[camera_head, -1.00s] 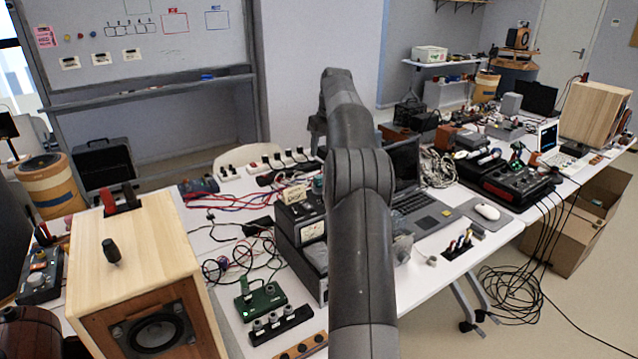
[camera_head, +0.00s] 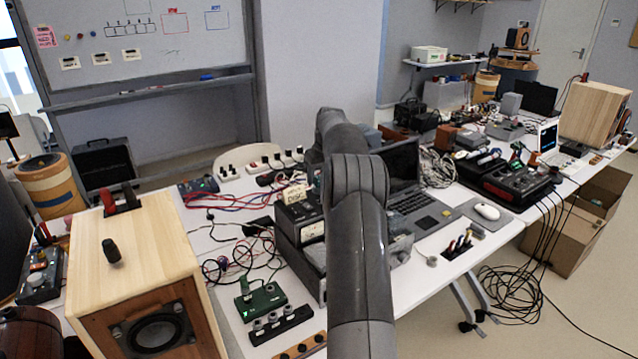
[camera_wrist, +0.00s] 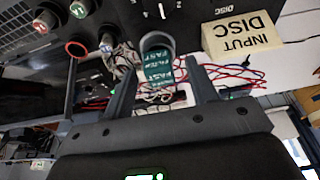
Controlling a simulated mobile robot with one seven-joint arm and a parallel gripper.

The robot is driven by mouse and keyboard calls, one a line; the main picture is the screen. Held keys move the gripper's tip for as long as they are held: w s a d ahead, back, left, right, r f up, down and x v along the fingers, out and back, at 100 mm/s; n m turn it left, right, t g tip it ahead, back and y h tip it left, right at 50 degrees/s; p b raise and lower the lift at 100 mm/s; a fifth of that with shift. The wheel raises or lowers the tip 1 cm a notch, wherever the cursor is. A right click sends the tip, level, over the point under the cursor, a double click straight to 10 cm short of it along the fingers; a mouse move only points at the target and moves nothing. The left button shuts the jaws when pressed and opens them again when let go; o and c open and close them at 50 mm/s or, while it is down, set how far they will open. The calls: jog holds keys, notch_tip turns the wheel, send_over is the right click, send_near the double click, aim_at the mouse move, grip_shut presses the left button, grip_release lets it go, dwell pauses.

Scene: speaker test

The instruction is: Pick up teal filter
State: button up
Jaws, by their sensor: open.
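In the wrist view a teal piece (camera_wrist: 157,66) with rows of pale lettering, set against a rounded grey part, shows beyond and between my fingertips. I take it to be the teal filter. My gripper (camera_wrist: 160,73) is open, with one finger on each side of the teal piece in the picture. I cannot tell how much depth separates them, and no contact shows. In the head view my own arm hides the gripper, and I cannot make out the filter there.
An "INPUT DISC" block (camera_wrist: 243,36) sits close right of my fingers, by a dark panel with knobs. In the head view a stacked black device (camera_head: 300,222), an open laptop (camera_head: 418,205) and loose cables crowd the table. A wooden speaker (camera_head: 140,270) stands front left.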

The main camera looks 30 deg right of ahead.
jog(key=shift+c, duration=0.4)
jog(key=c, duration=1)
jog(key=shift+r, duration=0.1)
